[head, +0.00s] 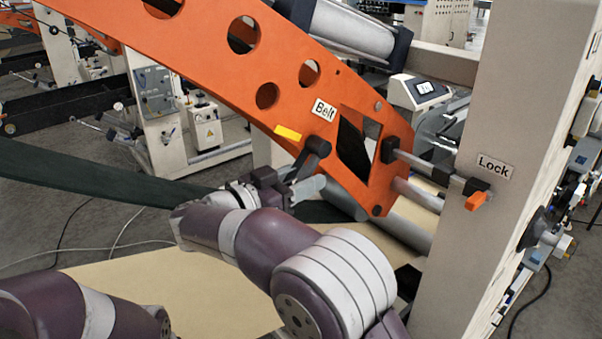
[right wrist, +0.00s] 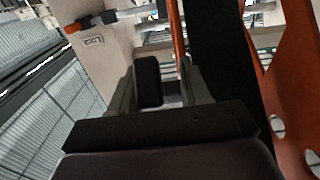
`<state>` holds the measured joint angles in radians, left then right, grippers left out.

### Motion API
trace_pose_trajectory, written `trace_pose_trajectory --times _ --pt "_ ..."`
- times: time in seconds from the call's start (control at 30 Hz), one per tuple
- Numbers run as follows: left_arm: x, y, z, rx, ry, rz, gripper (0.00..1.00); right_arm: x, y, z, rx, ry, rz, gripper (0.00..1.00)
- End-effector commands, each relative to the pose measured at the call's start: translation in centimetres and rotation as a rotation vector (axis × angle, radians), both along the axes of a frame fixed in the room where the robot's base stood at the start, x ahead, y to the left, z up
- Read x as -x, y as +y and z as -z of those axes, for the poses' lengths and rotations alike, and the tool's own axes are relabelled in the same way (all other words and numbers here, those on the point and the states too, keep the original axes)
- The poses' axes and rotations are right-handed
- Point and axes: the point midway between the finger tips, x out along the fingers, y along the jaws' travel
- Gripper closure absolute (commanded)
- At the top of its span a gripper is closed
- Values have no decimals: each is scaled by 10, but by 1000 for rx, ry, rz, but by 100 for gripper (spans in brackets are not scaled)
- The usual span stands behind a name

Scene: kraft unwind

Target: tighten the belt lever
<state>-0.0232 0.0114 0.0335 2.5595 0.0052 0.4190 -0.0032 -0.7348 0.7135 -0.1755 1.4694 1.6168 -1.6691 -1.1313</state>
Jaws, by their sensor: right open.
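The belt lever (head: 318,147) is a black lever on the orange arm, just below the "Belt" label. It slants down and left toward my right gripper (head: 303,186), which hides its lower part. My right gripper is open, its grey fingers close to the lever's lower end. In the right wrist view a black block (right wrist: 148,80), apparently the lever's handle, stands between the two fingers; I cannot tell whether they touch it. My left gripper is out of view.
The orange arm (head: 205,75) slopes across the view, with a yellow tag (head: 288,132) beside the lever. A beige post (head: 530,100) with a "Lock" label and an orange-tipped lock handle (head: 478,200) stands at right. A dark green belt (head: 90,178) runs at left.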

Motion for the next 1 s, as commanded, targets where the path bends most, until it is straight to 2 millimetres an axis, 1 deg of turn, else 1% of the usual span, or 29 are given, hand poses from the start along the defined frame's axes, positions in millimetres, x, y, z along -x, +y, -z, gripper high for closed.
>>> trace_pose_trajectory --times 0.07,0.1,0.17,0.2,0.23,1.0 --pt "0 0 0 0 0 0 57 0 1 0 0 0 -1 53" --pt "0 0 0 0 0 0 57 0 1 0 0 0 -1 60" --pt "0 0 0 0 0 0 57 0 1 0 0 0 -1 79" --pt "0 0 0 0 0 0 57 0 1 0 0 0 -1 92" --pt "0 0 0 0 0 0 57 0 1 0 0 0 -1 100" --pt "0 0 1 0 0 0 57 0 1 2 -8 12 0 100"
